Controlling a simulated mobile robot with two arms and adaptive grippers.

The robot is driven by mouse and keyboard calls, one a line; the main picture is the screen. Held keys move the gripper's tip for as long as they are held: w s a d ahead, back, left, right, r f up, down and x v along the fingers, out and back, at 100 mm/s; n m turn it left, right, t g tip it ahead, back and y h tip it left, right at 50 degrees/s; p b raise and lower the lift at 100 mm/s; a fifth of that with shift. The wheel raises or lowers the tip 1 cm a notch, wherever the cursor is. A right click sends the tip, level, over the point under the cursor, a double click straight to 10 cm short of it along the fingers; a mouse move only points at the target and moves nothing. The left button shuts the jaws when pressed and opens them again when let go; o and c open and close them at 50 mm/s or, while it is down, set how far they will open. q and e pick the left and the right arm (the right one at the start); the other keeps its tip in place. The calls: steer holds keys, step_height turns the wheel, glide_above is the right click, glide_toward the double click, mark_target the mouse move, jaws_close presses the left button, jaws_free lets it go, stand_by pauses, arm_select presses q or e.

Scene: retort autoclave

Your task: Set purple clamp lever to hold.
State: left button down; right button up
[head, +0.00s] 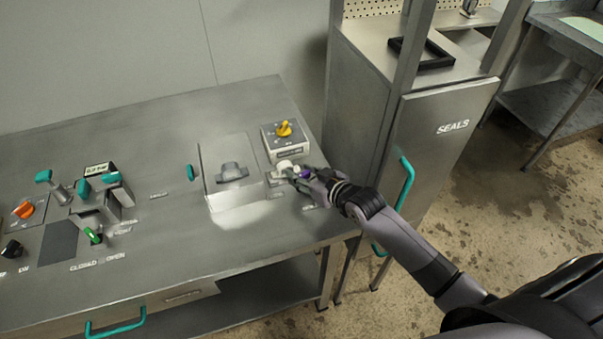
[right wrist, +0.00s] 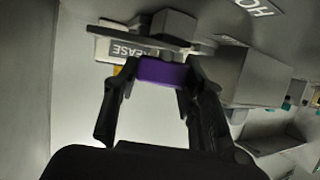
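The purple clamp lever (right wrist: 162,72) lies between the two fingertips of my right gripper (right wrist: 158,78) in the right wrist view. Both fingertips sit against its sides, so the gripper looks shut on it. A label ending in "EASE" (right wrist: 128,50) shows upside down beside the lever's grey bracket (right wrist: 168,25). A label starting with "HO" (right wrist: 255,8) is farther off at the top right. In the head view, my right gripper (head: 300,180) is at the bench's right end and a bit of the purple lever (head: 305,172) shows there. My left gripper is not in view.
A box with a yellow knob (head: 284,129) stands just behind the clamp on the steel bench (head: 150,245). A plate with a grey fitting (head: 231,172) is to its left. Teal, green and orange controls are farther left. The SEALS cabinet (head: 440,150) stands to the right.

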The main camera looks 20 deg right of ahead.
steer(key=o, duration=0.4)
steer(key=shift+o, duration=0.2)
steer(key=v, duration=1.2)
steer(key=shift+c, duration=0.5)
